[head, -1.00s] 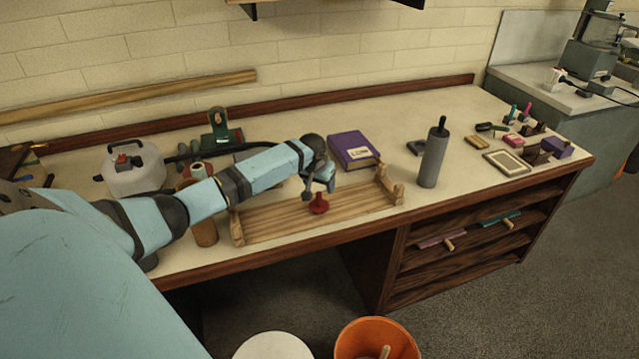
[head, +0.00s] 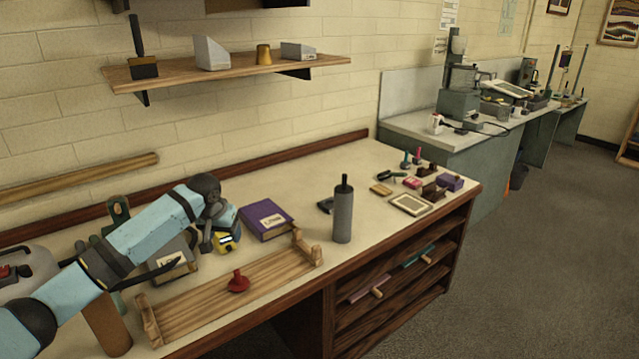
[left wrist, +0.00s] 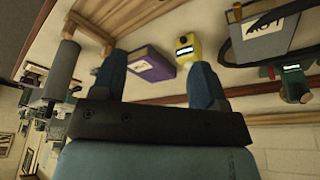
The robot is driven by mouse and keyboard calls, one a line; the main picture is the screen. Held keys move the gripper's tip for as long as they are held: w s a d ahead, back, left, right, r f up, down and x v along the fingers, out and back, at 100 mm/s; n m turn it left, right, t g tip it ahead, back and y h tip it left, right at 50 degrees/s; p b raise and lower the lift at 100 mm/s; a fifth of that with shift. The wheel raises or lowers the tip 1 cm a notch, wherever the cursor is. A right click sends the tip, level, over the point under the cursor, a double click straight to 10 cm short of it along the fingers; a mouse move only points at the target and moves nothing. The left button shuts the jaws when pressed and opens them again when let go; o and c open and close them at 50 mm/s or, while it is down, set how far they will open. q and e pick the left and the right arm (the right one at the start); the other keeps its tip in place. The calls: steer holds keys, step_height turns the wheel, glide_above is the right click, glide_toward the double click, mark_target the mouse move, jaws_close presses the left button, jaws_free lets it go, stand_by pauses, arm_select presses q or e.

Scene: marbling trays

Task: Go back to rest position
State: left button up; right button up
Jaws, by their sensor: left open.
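My left gripper (head: 214,236) is open and empty, in the air over the bench behind the wooden rack (head: 190,309). It also shows in the left wrist view (left wrist: 158,66), its two blue fingers wide apart. A red knobbed piece (head: 238,284) rests on the rack, apart from the gripper. A yellow object (head: 232,241) shows just beside the gripper in the head view; in the left wrist view the yellow object (left wrist: 187,50) is seen between the fingers, beyond them. My right gripper is not in view.
A purple book (head: 264,219) lies right of the gripper. A grey roller (head: 343,215) stands upright near the front edge. A grey book (head: 174,262) is partly behind my arm. A wall shelf (head: 220,76) hangs above the bench.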

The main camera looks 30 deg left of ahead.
arm_select(q)
steer(key=s+d+f+m+t+h+p, duration=0.15)
steer(key=s+d+f, duration=0.25)
steer(key=d+f, duration=0.45)
steer(key=s+d+f+m+t+h+p, duration=0.1)
steer(key=s+d+f+m+p, duration=0.2)
steer(key=s+d+f, duration=0.35)
steer(key=s+d+m+t+h+p, duration=0.1)
steer(key=s+d+t+p, duration=0.3)
steer(key=s+d, duration=1.5)
steer(key=shift+d+r+m+t+h, duration=0.35)
steer(key=shift+r+m+t, duration=0.1)
steer(key=shift+m+t, duration=0.15)
